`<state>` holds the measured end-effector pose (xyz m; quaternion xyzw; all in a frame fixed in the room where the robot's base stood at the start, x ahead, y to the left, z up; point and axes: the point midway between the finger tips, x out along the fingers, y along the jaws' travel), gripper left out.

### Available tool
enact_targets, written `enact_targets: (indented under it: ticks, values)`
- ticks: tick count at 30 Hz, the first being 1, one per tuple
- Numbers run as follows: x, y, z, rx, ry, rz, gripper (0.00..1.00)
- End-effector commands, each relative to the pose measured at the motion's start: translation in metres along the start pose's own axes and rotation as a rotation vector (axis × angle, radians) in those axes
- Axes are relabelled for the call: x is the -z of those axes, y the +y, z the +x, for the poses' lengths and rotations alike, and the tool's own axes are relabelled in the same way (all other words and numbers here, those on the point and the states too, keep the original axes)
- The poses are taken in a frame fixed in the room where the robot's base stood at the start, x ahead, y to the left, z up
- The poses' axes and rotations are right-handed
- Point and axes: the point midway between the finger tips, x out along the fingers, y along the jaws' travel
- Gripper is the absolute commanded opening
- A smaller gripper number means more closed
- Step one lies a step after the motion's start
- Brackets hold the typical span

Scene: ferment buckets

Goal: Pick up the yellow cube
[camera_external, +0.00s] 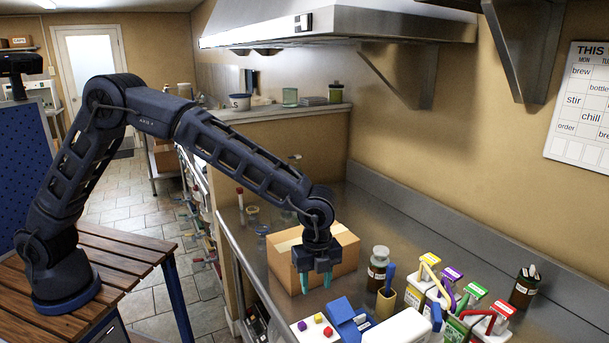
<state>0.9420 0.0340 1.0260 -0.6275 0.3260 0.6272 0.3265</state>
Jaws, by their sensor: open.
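The yellow cube (318,317) is small and sits on a white surface (313,337) at the bottom middle of the external view. A purple cube (301,326) is to its left and a red cube (328,331) is just in front of it to the right. My gripper (315,284) points down with teal fingertips spread apart and nothing between them. It shows a little above the yellow cube in the picture, apart from it. The exact height above the counter is hard to tell.
A cardboard box (347,252) stands behind my gripper. A blue object (345,316) and a white rounded object (402,327) are right of the cubes. A dark jar (378,269), a tan holder (385,303) and several cartons with coloured handles (452,296) crowd the steel counter's right.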

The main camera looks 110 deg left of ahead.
Motion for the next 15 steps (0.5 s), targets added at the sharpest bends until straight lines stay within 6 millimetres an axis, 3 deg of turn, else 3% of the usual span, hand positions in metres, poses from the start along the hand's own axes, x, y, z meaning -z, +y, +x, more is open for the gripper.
enact_targets:
  ticks: [15]
  values:
    - [0.0,-0.001,0.056,-0.002,0.0,0.0,0.43]
